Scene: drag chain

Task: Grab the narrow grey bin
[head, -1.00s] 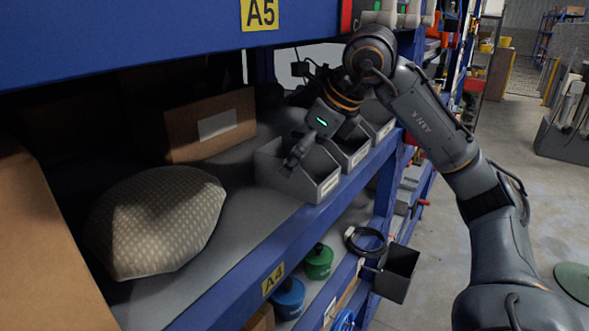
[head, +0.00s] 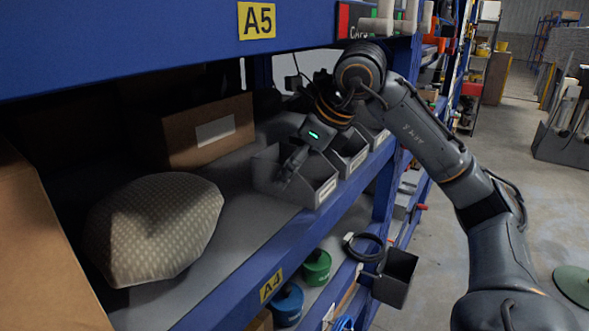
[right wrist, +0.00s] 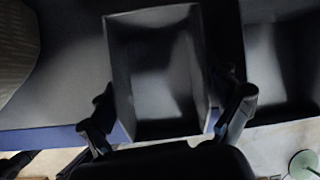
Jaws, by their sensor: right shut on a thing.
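The narrow grey bin (head: 325,190) is an open-topped box with a pale label on its front. It stands on the grey shelf, first in a row of similar bins. In the right wrist view the bin (right wrist: 160,128) looks empty, with a dark interior. My right gripper (head: 290,170) reaches down to this bin from above. In the right wrist view my right gripper's fingers (right wrist: 168,112) are on either side of the bin, shut on it across its width. The exact contact is dark and partly hidden. My left gripper is not in view.
More grey bins (head: 357,163) stand close beside it; one shows in the right wrist view (right wrist: 285,65). A patterned cushion-like sack (head: 155,228) and a cardboard box (head: 178,143) are on the shelf. The blue upper beam (head: 130,40) is overhead. A dark bin (head: 397,278) hangs outside the rack.

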